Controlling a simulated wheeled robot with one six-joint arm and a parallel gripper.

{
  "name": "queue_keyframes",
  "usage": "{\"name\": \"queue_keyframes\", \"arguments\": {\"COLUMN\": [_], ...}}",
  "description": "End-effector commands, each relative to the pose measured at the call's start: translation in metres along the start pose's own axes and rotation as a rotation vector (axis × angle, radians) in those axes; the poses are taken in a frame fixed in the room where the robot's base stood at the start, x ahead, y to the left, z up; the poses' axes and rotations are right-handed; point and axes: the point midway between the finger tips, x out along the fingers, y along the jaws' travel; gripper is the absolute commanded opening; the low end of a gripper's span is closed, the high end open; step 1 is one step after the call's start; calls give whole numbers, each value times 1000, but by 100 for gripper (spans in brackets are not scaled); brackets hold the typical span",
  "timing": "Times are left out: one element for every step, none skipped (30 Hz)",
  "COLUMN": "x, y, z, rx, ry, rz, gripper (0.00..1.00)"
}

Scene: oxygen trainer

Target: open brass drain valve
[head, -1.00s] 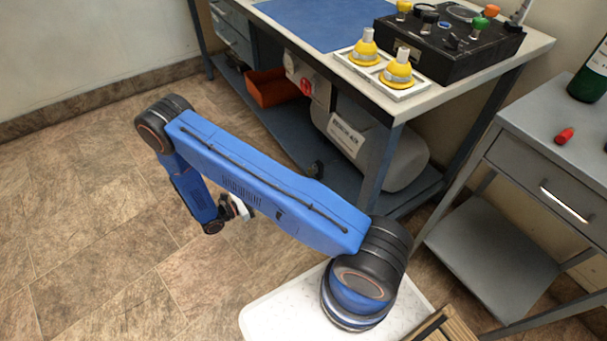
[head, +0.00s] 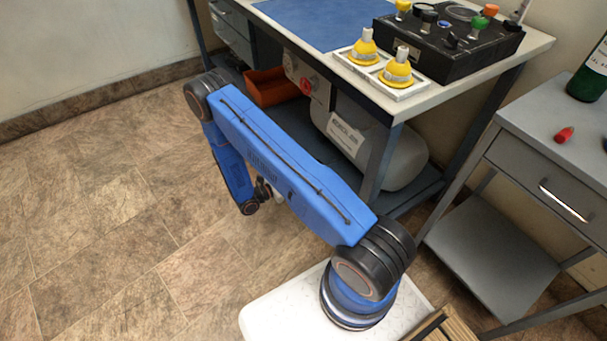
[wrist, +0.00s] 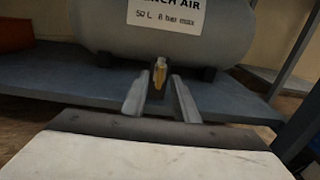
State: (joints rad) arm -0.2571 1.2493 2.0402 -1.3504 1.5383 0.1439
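The brass drain valve (wrist: 159,74) shows in the wrist view under the belly of the grey air tank (wrist: 165,45). It lies in line with the space between my fingers. My gripper (wrist: 158,86) has its two fingers apart, with a gap between the tips, pointing at the valve. I cannot tell whether the tips have reached the valve. In the head view the tank (head: 400,165) stands on the bench's lower shelf, and my arm hides the valve and most of my gripper.
The blue lower shelf (wrist: 80,85) runs beneath the tank. An orange bin (head: 272,90) sits left of the tank. A bench leg (head: 380,165) stands in front of the tank. A grey side table (head: 500,245) is at the right. The floor at left is clear.

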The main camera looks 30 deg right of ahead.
Motion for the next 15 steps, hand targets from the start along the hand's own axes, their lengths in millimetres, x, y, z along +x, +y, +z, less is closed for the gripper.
{"name": "queue_keyframes", "arguments": {"x": [6, 8, 11, 13, 14, 16, 17, 17, 18, 18, 18, 18, 18, 18, 18], "y": [0, 0, 0, 0, 0, 0, 0, 0, 0, 0, 0, 0, 0, 0, 0], "z": [0, 0, 0, 0, 0, 0, 0, 0, 0, 0, 0, 0, 0, 0, 0], "rx": [0, 0, 0, 0, 0, 0, 0, 0, 0, 0, 1, 0, 1, 0, 0], "ry": [0, 0, 0, 0, 0, 0, 0, 0, 0, 0, 0, 0, 0, 0, 0], "rz": [-2, -2, -2, -2, -1, 0, 0, 0, 0, 0, 0, 0, 0, 0, 0], "gripper": [27, 27, 27, 27, 27, 27, 27, 27, 27, 27, 27, 27, 27, 27, 27]}}
